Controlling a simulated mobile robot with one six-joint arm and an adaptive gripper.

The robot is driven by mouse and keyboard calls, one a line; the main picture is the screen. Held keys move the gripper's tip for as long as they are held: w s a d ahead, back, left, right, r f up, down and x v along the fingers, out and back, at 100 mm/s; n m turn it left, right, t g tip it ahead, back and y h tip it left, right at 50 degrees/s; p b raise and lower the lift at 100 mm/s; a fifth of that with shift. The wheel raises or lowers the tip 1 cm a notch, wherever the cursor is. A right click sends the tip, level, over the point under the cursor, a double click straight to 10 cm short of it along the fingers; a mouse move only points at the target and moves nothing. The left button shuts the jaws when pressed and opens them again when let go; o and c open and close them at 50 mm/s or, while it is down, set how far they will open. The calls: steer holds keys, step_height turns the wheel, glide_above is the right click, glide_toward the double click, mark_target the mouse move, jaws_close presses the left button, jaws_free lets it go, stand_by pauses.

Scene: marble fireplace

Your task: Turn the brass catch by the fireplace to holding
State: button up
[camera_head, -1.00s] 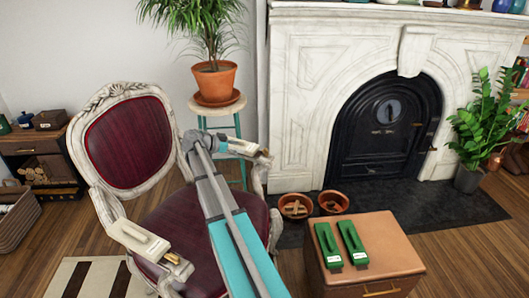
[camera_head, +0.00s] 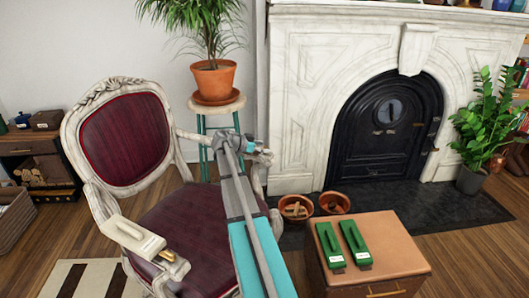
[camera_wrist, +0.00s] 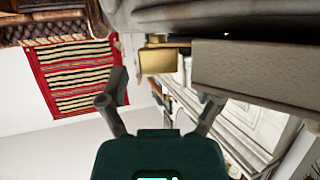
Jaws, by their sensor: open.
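One cream block with a brass catch (camera_head: 172,262) at its end lies on the chair's left armrest. A second cream block stands on the right armrest, nearer the fireplace; my arm mostly covers it in the head view. In the wrist view a brass catch (camera_wrist: 158,62) shows ahead, beside a pale block (camera_wrist: 262,72). My gripper (camera_wrist: 160,100) is open, its fingers spread on either side of the catch's line and apart from it. In the head view my gripper (camera_head: 259,155) is at the right armrest, small and partly hidden.
The burgundy chair (camera_head: 124,143) stands below my arm. A plant stool (camera_head: 216,106) is behind it. Two terracotta bowls (camera_head: 334,203) and a cabinet (camera_head: 405,250) with two green blocks (camera_head: 355,243) stand to the right, before the fireplace (camera_head: 300,100).

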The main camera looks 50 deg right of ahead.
steer(key=shift+s+d+f, duration=0.2)
steer(key=shift+d+f, duration=0.1)
steer(key=shift+d, duration=0.3)
